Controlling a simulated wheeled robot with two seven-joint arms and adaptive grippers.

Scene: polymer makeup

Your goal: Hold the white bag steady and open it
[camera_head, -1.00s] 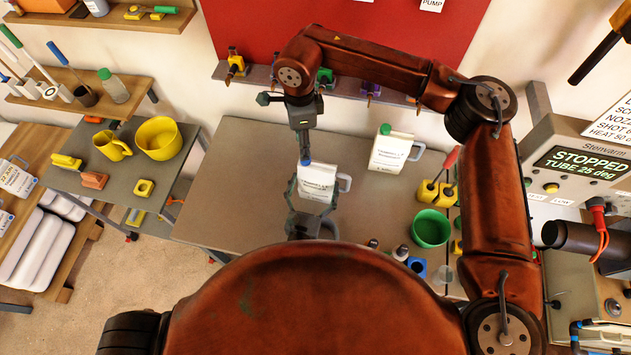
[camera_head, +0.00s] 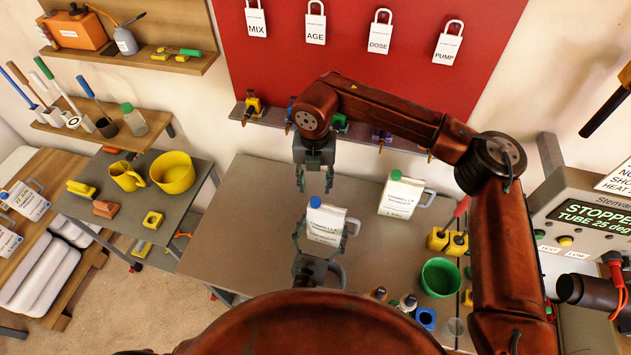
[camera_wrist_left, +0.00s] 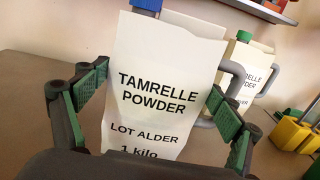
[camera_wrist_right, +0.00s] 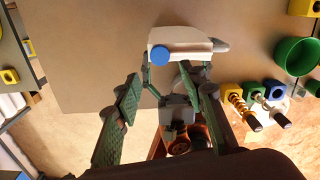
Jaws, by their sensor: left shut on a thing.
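The white bag (camera_head: 327,222) stands upright on the grey table, with black "Tamrelle Powder" text, a blue cap (camera_head: 314,202) at its top and a grey handle at its right side. It fills the middle of the left wrist view (camera_wrist_left: 158,85). My left gripper (camera_head: 322,232) is shut around the bag's sides, a finger on each side. My right gripper (camera_head: 314,183) is open and empty, a little above and behind the bag top. The right wrist view shows its fingers apart, with the bag's top (camera_wrist_right: 185,42) and the blue cap beyond them.
A second white bag (camera_head: 399,197) with a green cap stands to the right on the table. A green bowl (camera_head: 440,278), yellow blocks and small bottles are at the front right. The table (camera_head: 240,230) left of the bag is clear. A tool shelf runs behind.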

